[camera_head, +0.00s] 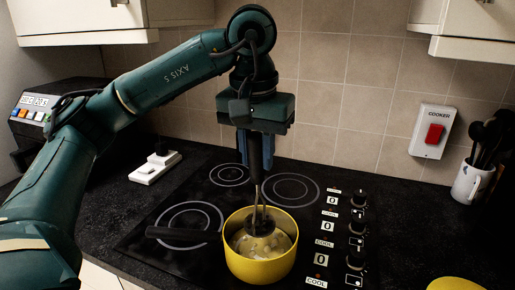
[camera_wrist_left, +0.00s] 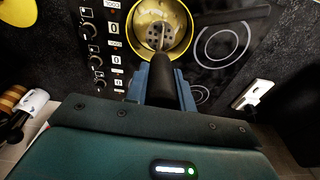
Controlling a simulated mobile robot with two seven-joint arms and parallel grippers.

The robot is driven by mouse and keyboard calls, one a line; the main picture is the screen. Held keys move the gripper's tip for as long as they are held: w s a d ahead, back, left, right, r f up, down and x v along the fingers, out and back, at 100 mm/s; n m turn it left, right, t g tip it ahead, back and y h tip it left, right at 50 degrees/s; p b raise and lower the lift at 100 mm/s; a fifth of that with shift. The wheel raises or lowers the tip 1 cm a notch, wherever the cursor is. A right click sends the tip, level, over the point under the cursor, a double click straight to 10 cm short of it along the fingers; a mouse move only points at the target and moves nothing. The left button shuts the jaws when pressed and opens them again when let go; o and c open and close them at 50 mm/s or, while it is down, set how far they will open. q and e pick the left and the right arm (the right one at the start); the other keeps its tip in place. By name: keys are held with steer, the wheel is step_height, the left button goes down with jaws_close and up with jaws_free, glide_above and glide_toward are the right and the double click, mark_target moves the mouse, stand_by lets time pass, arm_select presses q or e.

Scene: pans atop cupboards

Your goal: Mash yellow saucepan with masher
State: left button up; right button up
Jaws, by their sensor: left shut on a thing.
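A yellow saucepan (camera_head: 259,262) stands on the black hob, with its dark handle (camera_head: 184,234) pointing left. Pale chunks lie inside it. The masher (camera_head: 264,205) is upright, with its dark head down in the saucepan among the chunks. My left gripper (camera_head: 255,150) is above the saucepan, shut on the masher's black handle. In the left wrist view the blue fingers of my left gripper (camera_wrist_left: 163,85) flank the masher handle (camera_wrist_left: 170,82), and the masher head sits inside the saucepan (camera_wrist_left: 187,32). My right gripper is not in view.
The hob (camera_head: 140,245) has ring markings and a row of knobs (camera_head: 357,222) on its right. A white socket block (camera_head: 155,168) lies at the back left. A toaster (camera_head: 33,110) stands far left. A mug of utensils (camera_head: 472,182) stands at right, below a red cooker switch (camera_head: 434,134).

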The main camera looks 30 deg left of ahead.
mark_target(258, 182)
arm_select(q)
steer(key=shift+f+b, duration=1.8)
steer(key=shift+f, duration=0.8)
steer(key=o, duration=0.4)
jaws_close()
